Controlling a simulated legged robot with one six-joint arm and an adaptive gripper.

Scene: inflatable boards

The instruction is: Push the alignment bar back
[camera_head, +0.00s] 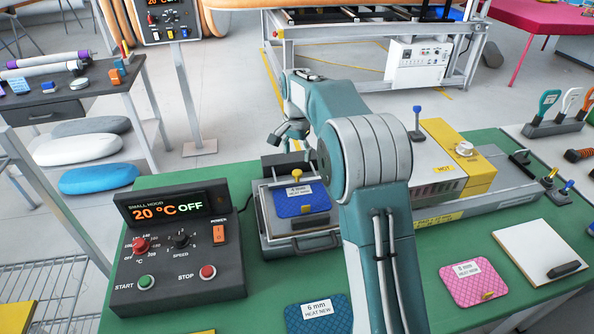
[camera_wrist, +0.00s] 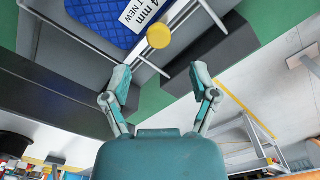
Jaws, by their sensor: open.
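A blue quilted pad (camera_head: 300,202) labelled 4 mm lies on a grey metal tray unit (camera_head: 272,232) on the green bench. A yellow knob (camera_head: 297,174) stands at the pad's back edge, by a thin metal bar that seems to be the alignment bar. The knob (camera_wrist: 159,36) and the pad (camera_wrist: 98,18) also show in the wrist view. My gripper (camera_head: 291,138) is above and behind the tray, fingers spread and empty. In the wrist view my gripper (camera_wrist: 160,92) has the knob beyond its fingertips, apart from them. My arm hides the tray's right side.
A black block (camera_head: 287,160) stands behind the tray. A control box (camera_head: 178,252) reading 20 °C OFF is at left. A yellow and grey machine (camera_head: 455,160) marked hot is at right. A blue 6 mm pad (camera_head: 318,316) and a pink pad (camera_head: 474,283) lie in front.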

